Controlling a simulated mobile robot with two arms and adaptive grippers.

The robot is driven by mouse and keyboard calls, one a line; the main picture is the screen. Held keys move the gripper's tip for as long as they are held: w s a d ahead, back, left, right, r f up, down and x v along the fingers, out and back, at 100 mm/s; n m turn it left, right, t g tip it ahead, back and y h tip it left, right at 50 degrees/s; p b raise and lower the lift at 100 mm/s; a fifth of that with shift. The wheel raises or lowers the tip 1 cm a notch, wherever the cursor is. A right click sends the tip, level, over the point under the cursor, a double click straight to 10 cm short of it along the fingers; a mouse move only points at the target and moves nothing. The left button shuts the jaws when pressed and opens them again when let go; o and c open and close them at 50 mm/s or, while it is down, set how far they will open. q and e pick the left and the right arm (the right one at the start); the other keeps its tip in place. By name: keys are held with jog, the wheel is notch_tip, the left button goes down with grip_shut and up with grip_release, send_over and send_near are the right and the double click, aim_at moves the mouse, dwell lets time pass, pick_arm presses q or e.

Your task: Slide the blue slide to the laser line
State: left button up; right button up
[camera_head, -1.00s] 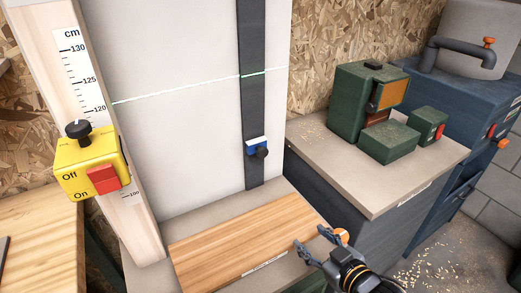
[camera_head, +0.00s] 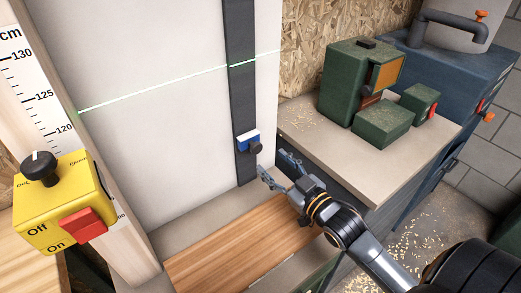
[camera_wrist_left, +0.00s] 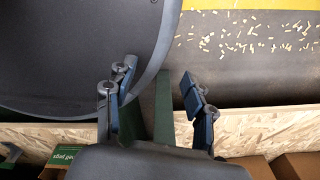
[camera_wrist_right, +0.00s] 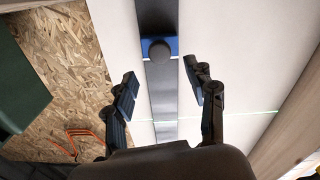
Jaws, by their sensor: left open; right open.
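The blue slide (camera_head: 246,138) with its round black knob (camera_head: 255,148) sits low on the dark vertical rail (camera_head: 242,92) on the white panel. The green laser line (camera_head: 160,89) crosses the panel and the rail well above the slide. My right gripper (camera_head: 275,170) is open and empty, a little below and right of the slide, apart from it. In the right wrist view the blue slide (camera_wrist_right: 174,46) and knob lie beyond and between the open fingers (camera_wrist_right: 163,88). My left gripper (camera_wrist_left: 158,92) is open and empty, away from the panel.
A yellow switch box (camera_head: 62,205) with a black dial and red switch stands at the left, by a centimetre scale (camera_head: 38,90). Green machine blocks (camera_head: 375,95) stand on a bench at the right. A wooden board (camera_head: 235,240) lies below the panel.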

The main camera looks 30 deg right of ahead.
aim_at(258, 149)
jog(key=w, duration=0.5)
jog(key=shift+w+a, duration=0.15)
jog(key=shift+a, duration=0.2)
jog(key=shift+w, duration=0.3)
jog(key=shift+w+a, duration=0.1)
jog(key=shift+w, duration=0.05)
grip_shut()
pick_arm(q)
jog(key=shift+w+d+r, duration=0.1)
jog(key=shift+w+r, duration=0.1)
jog(key=shift+w, duration=0.3)
jog(key=shift+w+d+r, duration=0.1)
jog(key=shift+w+r, duration=0.1)
jog(key=shift+w, duration=0.25)
